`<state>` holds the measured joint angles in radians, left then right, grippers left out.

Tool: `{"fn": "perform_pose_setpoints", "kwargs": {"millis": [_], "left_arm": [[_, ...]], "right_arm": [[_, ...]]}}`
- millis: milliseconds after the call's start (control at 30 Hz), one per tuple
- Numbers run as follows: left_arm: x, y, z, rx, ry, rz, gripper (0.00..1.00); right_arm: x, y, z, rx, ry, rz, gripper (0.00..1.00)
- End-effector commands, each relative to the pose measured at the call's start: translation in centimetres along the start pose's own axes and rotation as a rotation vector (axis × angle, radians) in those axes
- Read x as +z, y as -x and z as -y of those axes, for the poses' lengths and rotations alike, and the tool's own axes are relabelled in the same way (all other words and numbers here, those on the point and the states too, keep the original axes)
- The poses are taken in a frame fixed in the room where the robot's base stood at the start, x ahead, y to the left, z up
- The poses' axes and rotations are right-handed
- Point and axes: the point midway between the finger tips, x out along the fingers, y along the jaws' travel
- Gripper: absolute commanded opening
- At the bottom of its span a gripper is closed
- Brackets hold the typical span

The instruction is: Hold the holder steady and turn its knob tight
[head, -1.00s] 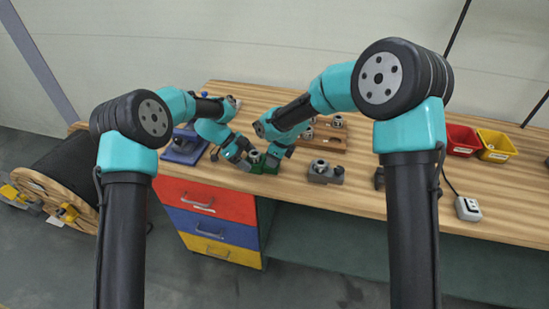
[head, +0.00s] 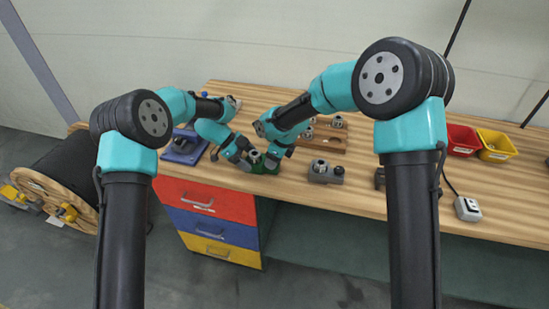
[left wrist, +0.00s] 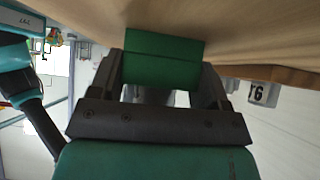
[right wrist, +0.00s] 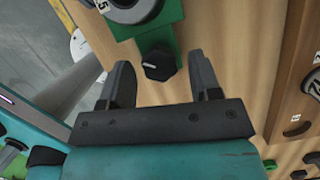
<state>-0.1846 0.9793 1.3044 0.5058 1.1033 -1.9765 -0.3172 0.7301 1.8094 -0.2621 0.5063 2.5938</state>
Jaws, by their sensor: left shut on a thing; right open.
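The green holder (head: 270,167) stands at the front edge of the wooden bench, between my two grippers. My left gripper (head: 246,162) is shut on it; in the left wrist view the green block (left wrist: 163,60) sits between the two fingers. The right wrist view shows the holder (right wrist: 150,35) with its black knob (right wrist: 158,65) and part of a round metal piece marked 5 on top. My right gripper (right wrist: 160,78) is open, with one finger on each side of the knob and visible gaps between. In the head view my right arm hides part of the holder.
A grey holder (head: 326,172) stands on the bench to the right, with a wooden rack (head: 330,140) behind it. A blue fixture (head: 184,147) stands to the left. Red (head: 460,139) and yellow (head: 496,146) bins are at the far right. Drawers (head: 208,222) lie below the front edge.

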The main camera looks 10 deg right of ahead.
Motion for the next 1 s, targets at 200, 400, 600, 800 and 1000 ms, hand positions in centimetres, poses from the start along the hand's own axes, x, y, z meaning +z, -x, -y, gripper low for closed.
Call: {"fn": "perform_pose_setpoints", "kwargs": {"millis": [200,400,600,800,1000], "left_arm": [[-0.1,0.1,0.0,-0.002,-0.001,0.000,0.21],[-0.1,0.1,0.0,-0.002,-0.001,0.000,0.21],[-0.1,0.1,0.0,-0.002,-0.001,0.000,0.21],[-0.1,0.1,0.0,-0.002,-0.001,0.000,0.21],[-0.1,0.1,0.0,-0.002,-0.001,0.000,0.21]], "right_arm": [[0.1,1.6,0.0,-0.002,0.000,0.002,0.57],[0.1,3.1,0.0,-0.002,0.000,0.002,0.57],[0.0,4.5,0.0,-0.001,0.000,0.001,0.57],[0.0,4.9,0.0,-0.001,0.001,0.001,0.57],[0.0,4.9,0.0,0.000,0.000,0.001,0.57]]}}
